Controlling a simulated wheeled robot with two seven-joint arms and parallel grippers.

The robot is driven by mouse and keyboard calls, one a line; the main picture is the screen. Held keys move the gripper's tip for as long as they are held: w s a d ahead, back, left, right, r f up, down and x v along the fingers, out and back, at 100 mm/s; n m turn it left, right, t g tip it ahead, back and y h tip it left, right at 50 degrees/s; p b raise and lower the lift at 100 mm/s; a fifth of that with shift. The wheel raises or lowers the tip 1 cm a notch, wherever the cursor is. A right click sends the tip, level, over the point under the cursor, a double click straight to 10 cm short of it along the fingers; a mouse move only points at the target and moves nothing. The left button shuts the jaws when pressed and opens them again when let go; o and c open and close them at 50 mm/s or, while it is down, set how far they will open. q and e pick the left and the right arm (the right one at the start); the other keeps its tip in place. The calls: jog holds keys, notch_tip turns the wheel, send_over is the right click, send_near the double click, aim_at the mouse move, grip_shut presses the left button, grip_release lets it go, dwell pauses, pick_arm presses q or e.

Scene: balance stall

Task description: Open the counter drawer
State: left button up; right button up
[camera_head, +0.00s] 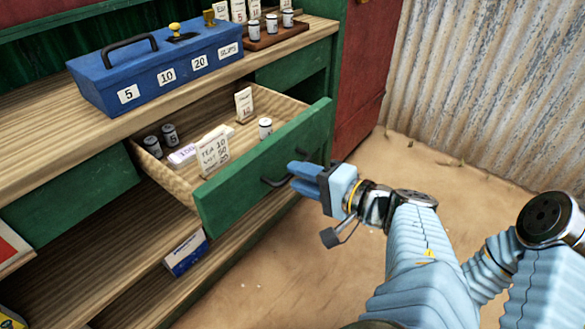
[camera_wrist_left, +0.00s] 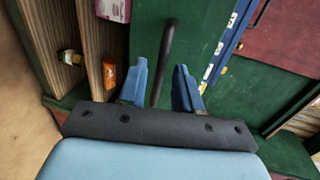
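The green-fronted counter drawer (camera_head: 262,165) is pulled well out from the counter in the head view. Its wooden inside shows price cards and small labelled weights. The dark bar handle (camera_head: 274,183) is on the drawer front. My left gripper (camera_head: 303,178) is right at the handle. In the left wrist view the two blue fingers of my left gripper (camera_wrist_left: 161,80) stand apart, with the handle (camera_wrist_left: 164,55) running between them. I see a gap on both sides of the bar, so the fingers look open. My right gripper is not in view.
A blue cash box (camera_head: 155,68) stands on the wooden countertop (camera_head: 50,130), with a tray of weights (camera_head: 270,33) behind it. The sandy floor (camera_head: 310,265) in front is clear.

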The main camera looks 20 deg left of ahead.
pick_arm(q)
jog(key=v, duration=1.1)
jog(key=shift+s+f, duration=0.1)
